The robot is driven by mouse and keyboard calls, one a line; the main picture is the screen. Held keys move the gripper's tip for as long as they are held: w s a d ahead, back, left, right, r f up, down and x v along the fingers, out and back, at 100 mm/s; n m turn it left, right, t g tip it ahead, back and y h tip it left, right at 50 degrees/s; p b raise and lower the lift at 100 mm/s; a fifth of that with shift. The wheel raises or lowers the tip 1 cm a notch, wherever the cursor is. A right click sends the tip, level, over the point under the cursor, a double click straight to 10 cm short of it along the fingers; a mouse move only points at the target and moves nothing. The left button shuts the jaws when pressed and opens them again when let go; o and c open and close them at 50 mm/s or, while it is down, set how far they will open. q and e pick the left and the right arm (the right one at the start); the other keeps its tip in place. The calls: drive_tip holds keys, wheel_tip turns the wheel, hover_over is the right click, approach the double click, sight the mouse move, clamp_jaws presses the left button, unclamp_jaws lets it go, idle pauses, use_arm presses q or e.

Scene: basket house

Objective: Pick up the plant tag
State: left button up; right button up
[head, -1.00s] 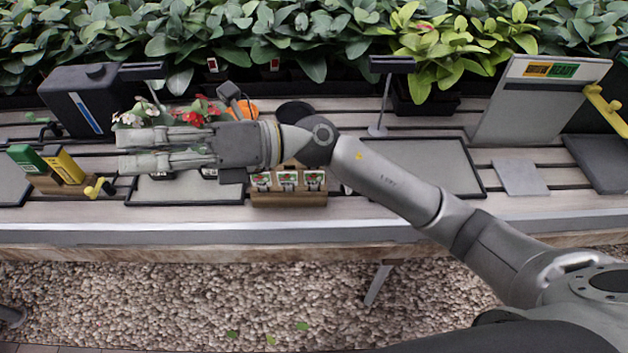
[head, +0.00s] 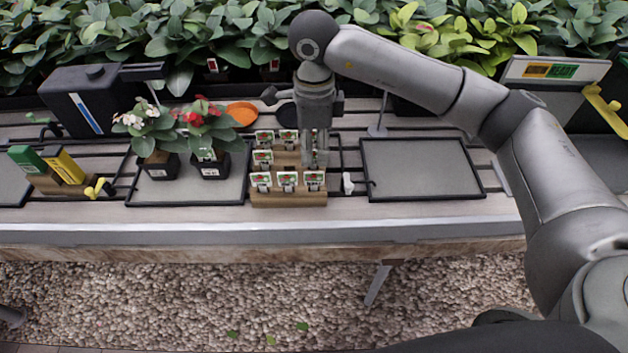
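A stepped wooden rack (head: 290,199) holds several white plant tags with red and green pictures. One plant tag (head: 313,180) stands at the right end of its front row. My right gripper (head: 315,160) points down over the rack's right column, behind that front tag. Its two fingers are on either side of a narrow gap, where part of a tag seems to show. The fingers hide most of that tag, so I cannot tell whether they grip it. My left gripper is out of view.
Potted plants with white flowers (head: 160,165) and red flowers (head: 209,169) stand on a tray (head: 233,190) left of the rack. A small white object (head: 347,184) lies right of it. An empty tray (head: 421,168) is farther right.

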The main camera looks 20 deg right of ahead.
sight(314, 174)
wheel_tip(314, 174, down, 3)
drive_tip(key=shift+f, duration=0.2)
drive_tip(key=shift+w+f+p, duration=0.15)
drive_tip(key=shift+f+p, duration=0.65)
drive_tip(key=shift+f, duration=1.9)
clamp_jaws()
